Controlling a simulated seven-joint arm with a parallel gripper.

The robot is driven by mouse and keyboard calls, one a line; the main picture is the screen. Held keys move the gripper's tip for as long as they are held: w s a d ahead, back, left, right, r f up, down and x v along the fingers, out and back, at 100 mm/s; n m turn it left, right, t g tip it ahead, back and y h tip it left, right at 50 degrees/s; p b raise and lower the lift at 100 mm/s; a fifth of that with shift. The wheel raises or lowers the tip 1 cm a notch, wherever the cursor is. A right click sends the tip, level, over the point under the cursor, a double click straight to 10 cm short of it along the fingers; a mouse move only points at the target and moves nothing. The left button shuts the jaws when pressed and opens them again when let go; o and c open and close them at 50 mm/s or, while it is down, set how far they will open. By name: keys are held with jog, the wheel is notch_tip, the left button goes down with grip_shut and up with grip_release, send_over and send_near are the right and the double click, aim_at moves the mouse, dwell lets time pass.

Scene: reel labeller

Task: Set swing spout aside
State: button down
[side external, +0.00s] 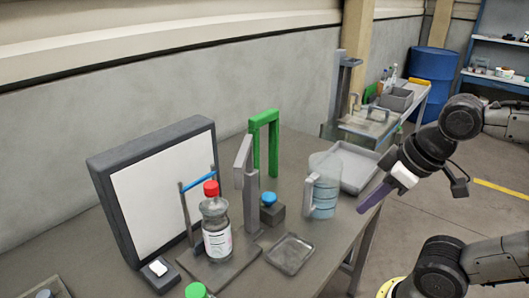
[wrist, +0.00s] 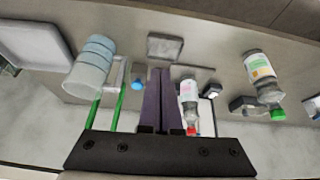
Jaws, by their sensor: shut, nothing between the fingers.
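A grey upright post with a short slanted arm at its top, which looks like the swing spout (side external: 243,161), stands in the side view right of a red-capped bottle (side external: 216,238). The bottle stands on a dark base plate (side external: 218,270) and also shows in the wrist view (wrist: 188,92). I cannot clearly make out the spout in the wrist view, where my fingers cover the middle. My gripper (side external: 362,210), with purple fingers, is shut and empty at the table's right edge, right of the jug and apart from the spout. It also shows in the wrist view (wrist: 160,71).
A green arch (side external: 264,117) stands behind the spout. A blue-knobbed block (side external: 271,214), a clear jug (side external: 325,190) and a small grey tray (side external: 289,254) are nearby. A larger tray (side external: 357,166) lies behind the jug. A white-faced panel (side external: 165,190) stands at left.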

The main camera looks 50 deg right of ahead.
jog(key=w+a+r+n+y, duration=0.1)
jog(key=w+a+r+n, duration=0.2)
jog(key=w+r, duration=0.7)
jog(key=w+a+r+n+y, duration=0.15)
jog(key=w+a+r, duration=0.25)
jog(key=w+r, duration=0.6)
jog(key=w+a+f+n+g, duration=0.2)
jog(key=w+a, duration=0.1)
jog(key=w, duration=0.3)
notch_tip(320, 180, down, 11)
jog(key=shift+s+d+r, duration=0.2)
jog(key=shift+s+d, duration=0.15)
jog(key=shift+s, duration=0.1)
jog(key=shift+s, duration=0.1)
jog(key=shift+s+d, duration=0.1)
jog(key=shift+s, duration=0.05)
